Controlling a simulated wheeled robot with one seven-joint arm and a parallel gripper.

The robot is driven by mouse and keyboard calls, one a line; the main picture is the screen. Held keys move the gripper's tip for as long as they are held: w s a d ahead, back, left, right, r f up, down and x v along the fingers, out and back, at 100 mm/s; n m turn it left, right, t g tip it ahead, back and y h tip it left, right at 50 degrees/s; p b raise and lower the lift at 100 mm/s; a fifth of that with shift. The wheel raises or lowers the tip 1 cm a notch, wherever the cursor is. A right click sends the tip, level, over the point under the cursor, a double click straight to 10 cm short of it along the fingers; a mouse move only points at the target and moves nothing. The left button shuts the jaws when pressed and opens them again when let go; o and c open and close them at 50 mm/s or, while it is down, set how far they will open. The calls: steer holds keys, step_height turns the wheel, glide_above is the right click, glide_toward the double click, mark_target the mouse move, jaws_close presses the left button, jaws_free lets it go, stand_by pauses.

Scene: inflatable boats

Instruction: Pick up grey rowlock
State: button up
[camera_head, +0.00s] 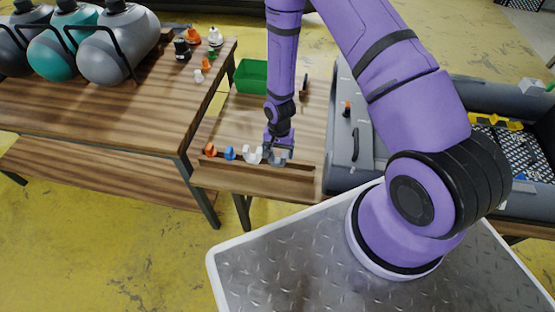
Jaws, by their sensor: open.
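The grey rowlock (282,160) sits at the right end of a short row of similar small parts along the front of the low wooden table (240,122). My gripper (277,152) reaches down over it from above and is open. Its fingers are right at the grey rowlock and hide part of it. I cannot tell whether they touch it. To its left stand a white part (252,155), a blue part (230,153) and an orange part (210,150). The white one is close beside my gripper.
A green bin (251,77) stands at the back of the low table. A grey inflatable boat (343,150) borders it on the right. A higher wooden table (120,110) on the left holds tanks (118,45) and several small parts. The low table's middle is clear.

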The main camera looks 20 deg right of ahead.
mark_target(277, 162)
steer(key=shift+a+f, duration=0.1)
steer(key=shift+f, duration=2.2)
steer(key=shift+c, duration=0.2)
steer(key=c, duration=0.7)
steer(key=shift+r, duration=0.15)
step_height(277, 162, up, 11)
